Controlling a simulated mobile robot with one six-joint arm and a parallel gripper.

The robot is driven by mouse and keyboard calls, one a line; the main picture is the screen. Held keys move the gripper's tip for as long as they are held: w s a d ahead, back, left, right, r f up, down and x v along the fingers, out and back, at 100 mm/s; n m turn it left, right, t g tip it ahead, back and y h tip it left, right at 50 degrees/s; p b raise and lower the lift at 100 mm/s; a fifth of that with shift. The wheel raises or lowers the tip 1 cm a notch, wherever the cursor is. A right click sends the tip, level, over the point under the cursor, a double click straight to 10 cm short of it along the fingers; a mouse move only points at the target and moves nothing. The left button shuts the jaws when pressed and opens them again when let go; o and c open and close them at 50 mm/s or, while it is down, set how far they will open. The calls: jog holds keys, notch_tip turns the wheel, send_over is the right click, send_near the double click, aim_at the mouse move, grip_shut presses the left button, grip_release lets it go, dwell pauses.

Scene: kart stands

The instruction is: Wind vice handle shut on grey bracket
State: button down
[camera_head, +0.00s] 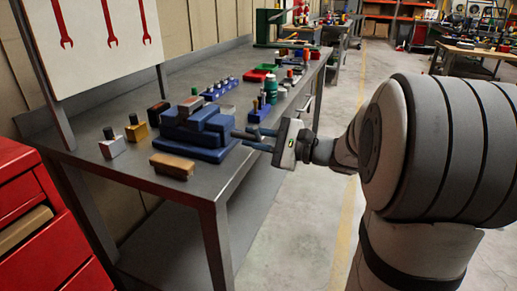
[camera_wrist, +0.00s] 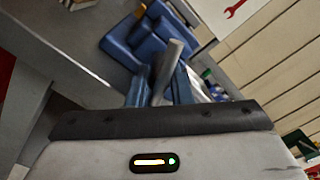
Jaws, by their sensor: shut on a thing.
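The blue vice (camera_head: 190,136) stands on the near part of the metal workbench; its stepped blue body also shows in the wrist view (camera_wrist: 120,45). The grey vice handle (camera_wrist: 172,60) is a plain bar that slants between my two blue fingers in the wrist view. My gripper (camera_head: 257,138) reaches in from the right at the vice's side and is shut on the handle; its fingertips show in the wrist view (camera_wrist: 160,88). I cannot make out the grey bracket in either view, nor the gap between the vice jaws.
The workbench (camera_head: 190,197) also bears a brown brush-like block (camera_head: 172,165), a pale block with a dark knob (camera_head: 112,146) and a yellow block (camera_head: 137,131).

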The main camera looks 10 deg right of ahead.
jog(key=shift+a+n+b, duration=0.1)
jog(key=shift+n+b, duration=0.45)
jog(key=shift+n, duration=0.15)
jog(key=c, duration=1.3)
grip_release()
jog(key=shift+s, duration=0.1)
jog(key=shift+s+d, duration=0.2)
jog(key=shift+d, duration=0.2)
jog(key=p+v, duration=0.1)
jog(key=v, duration=0.6)
jog(key=shift+a, duration=0.1)
